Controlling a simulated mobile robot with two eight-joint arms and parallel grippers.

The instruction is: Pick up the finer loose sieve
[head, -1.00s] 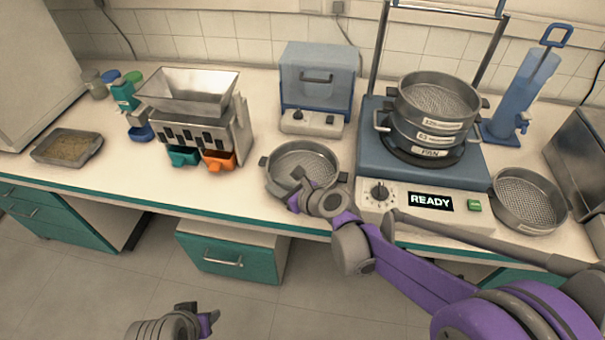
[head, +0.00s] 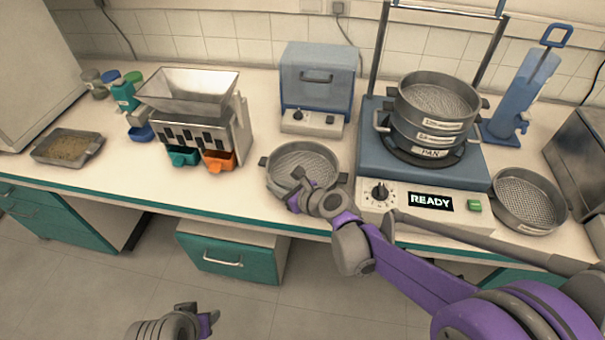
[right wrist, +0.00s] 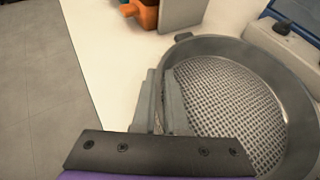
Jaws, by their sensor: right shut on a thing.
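A loose grey round sieve (head: 303,158) with side lugs sits on the bench left of the shaker. It also shows in the right wrist view (right wrist: 230,95), where its mesh looks fairly open. My right gripper (head: 297,184) is at its near rim; in the right wrist view its fingers (right wrist: 166,100) are shut on the rim wall. The sieve appears level, and I see no clear gap beneath it. A second loose sieve (head: 528,200) lies right of the shaker. I cannot tell which mesh is finer. My left gripper (head: 207,318) is low in front of the bench, its jaws unclear.
The shaker (head: 425,210) shows READY and carries a sieve stack (head: 432,115). A blue-grey box unit (head: 317,85) stands behind the held sieve. A riffle splitter (head: 195,115) with orange and teal bins is to the left, beside a sample tray (head: 68,147).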

